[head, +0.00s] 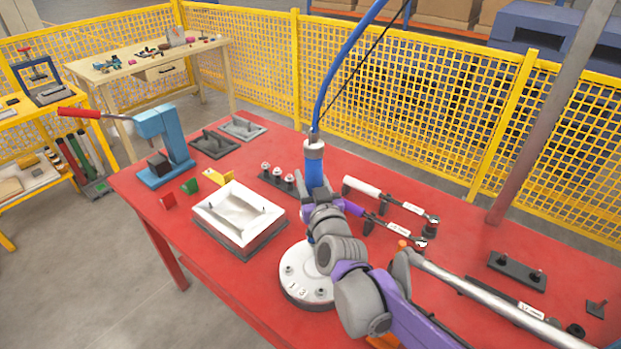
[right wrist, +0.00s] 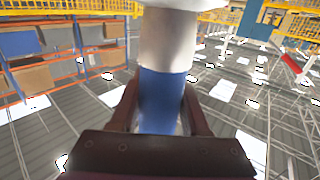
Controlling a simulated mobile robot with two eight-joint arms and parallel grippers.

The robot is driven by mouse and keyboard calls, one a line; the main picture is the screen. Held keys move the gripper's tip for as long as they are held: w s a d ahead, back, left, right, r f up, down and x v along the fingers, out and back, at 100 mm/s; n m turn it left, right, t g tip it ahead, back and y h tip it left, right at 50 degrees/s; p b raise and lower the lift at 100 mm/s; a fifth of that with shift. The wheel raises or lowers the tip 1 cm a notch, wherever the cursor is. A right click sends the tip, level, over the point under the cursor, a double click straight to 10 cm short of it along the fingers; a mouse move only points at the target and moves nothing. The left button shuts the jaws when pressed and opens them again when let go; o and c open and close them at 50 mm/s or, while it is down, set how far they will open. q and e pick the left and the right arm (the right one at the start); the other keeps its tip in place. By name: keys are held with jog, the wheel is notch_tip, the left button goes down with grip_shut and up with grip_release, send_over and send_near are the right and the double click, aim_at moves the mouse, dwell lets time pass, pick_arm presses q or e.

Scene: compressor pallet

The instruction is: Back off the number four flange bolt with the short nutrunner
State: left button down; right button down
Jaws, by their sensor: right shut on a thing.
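My right gripper (head: 316,195) is shut on a blue nutrunner (head: 314,168) with a grey-white top and a blue hose; the arm comes in from the lower right. In the right wrist view the nutrunner (right wrist: 161,92) stands between the two jaws (right wrist: 160,122). A round white flange (head: 300,292) with bolts and black numerals lies below on the red table. One bolt (head: 289,270) shows at its left and another (head: 321,294) at its front. My wrist hides the flange's right and back parts, and I cannot see a number four bolt. My left gripper is not in view.
The red table (head: 230,265) holds a white tray-like part (head: 238,213) at left and a blue press (head: 165,140) behind it. Wrench-like tools lie at right, one with a white handle (head: 361,188). A black block with pegs (head: 517,271) lies far right.

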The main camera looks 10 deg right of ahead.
jog(key=shift+r+p, duration=1.1)
jog(key=shift+r, duration=0.6)
